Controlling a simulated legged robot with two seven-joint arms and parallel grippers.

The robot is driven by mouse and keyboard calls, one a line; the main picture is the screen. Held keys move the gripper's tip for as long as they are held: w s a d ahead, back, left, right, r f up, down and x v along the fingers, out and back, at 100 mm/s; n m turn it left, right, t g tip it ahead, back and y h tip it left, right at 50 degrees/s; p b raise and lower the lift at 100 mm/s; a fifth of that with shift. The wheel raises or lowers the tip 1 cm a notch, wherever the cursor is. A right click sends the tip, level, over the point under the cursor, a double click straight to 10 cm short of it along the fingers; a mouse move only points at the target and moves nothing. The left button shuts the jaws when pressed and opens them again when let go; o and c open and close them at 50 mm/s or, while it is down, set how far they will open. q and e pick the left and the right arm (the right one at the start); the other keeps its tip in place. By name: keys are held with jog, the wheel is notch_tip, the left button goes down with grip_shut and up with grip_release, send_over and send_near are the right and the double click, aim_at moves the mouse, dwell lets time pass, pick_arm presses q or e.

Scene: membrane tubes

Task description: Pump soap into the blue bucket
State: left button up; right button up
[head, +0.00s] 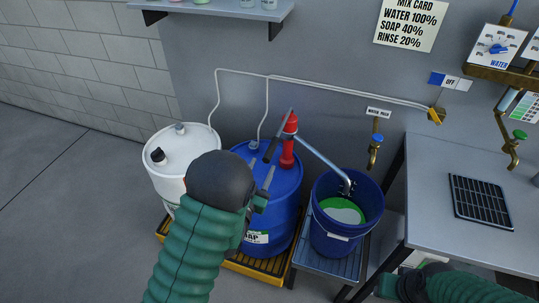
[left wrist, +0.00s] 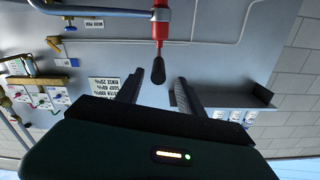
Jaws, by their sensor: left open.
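The blue bucket (head: 330,240) stands on a small stand, with green and pale liquid inside. The blue soap drum (head: 285,215) stands to its left, partly hidden by my left arm. A red hand pump (head: 289,150) rises from the drum, and its metal spout (head: 322,155) reaches over the bucket. The pump's lever (head: 278,137) slants down toward my left gripper (head: 268,178). In the left wrist view, the lever's black grip (left wrist: 158,70) shows between the spread fingers of my left gripper (left wrist: 158,88), with no contact visible. My right gripper (head: 392,286) is at the bottom edge, fingers unclear.
A white drum (head: 165,150) stands left of the blue one. The grey table (head: 440,190) at right holds a black drain grid (head: 480,200). A brass tap (head: 375,150) is on the wall behind the bucket. Floor at left is clear.

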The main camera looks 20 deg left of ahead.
aim_at(270, 152)
pick_arm(q)
jog(key=w, duration=0.7)
jog(key=shift+w+d+p, duration=0.1)
jog(key=shift+d+p, duration=0.3)
jog(key=shift+w+a, duration=0.15)
jog(key=shift+w, duration=0.15)
jog(key=shift+a, duration=0.1)
grip_shut()
dwell(0.4)
